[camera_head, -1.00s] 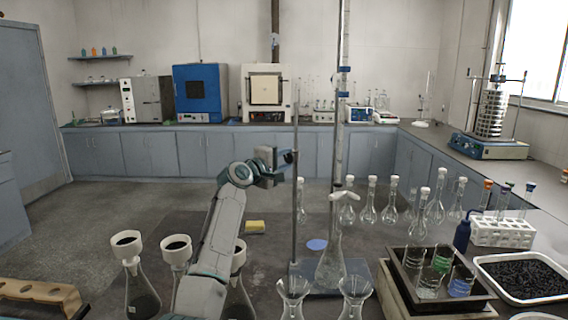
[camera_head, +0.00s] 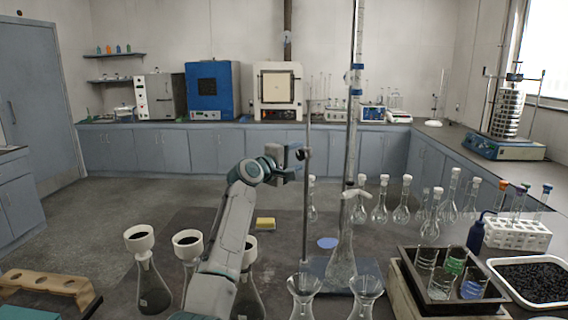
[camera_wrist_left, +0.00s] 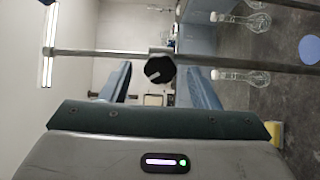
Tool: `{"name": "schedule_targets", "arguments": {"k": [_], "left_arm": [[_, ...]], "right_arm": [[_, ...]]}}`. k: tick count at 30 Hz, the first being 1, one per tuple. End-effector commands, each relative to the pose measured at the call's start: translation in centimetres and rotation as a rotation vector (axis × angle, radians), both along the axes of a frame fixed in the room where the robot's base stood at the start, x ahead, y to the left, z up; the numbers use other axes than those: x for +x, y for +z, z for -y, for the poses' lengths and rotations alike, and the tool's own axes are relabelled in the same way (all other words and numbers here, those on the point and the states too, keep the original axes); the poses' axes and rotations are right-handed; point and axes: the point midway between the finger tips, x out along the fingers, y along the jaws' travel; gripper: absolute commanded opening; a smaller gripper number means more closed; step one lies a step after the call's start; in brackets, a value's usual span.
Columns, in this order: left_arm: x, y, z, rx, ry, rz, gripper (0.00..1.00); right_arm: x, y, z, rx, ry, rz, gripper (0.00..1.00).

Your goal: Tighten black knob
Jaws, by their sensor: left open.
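The black knob (camera_head: 300,154) is on a small clamp on a thin upright metal rod (camera_head: 306,215) of a stand on the near bench. In the left wrist view, the round black knob (camera_wrist_left: 160,69) with a pale bar on its face is at centre, against the rod, which lies across the picture. My left gripper (camera_head: 296,155) is open at knob height, just left of the rod. In the left wrist view, the open left gripper (camera_wrist_left: 160,77) has a finger on either side of the knob, seemingly empty. Contact cannot be told. My right gripper is not in view.
A tall glass burette (camera_head: 354,110) stands right of the rod. A glass flask (camera_head: 341,262) stands on the blue stand base, with funnels in front. Filter flasks (camera_head: 150,285) flank my left arm. A tray of beakers (camera_head: 405,275) and a tube rack (camera_head: 516,233) are at right.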

Motion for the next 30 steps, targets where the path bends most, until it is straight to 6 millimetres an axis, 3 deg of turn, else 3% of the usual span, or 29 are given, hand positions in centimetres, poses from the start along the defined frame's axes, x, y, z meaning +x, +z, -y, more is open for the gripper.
{"name": "schedule_targets", "arguments": {"k": [12,18,30], "left_arm": [[-5.2,-0.4,-4.0,0.002,0.003,0.001,0.55],[-7.3,-0.3,-5.5,0.001,0.002,0.0,0.55],[-8.1,-0.1,-6.1,0.001,0.001,-0.002,0.55]], "right_arm": [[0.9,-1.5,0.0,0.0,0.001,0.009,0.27],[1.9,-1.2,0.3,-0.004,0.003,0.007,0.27],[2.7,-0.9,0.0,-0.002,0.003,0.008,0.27]]}}
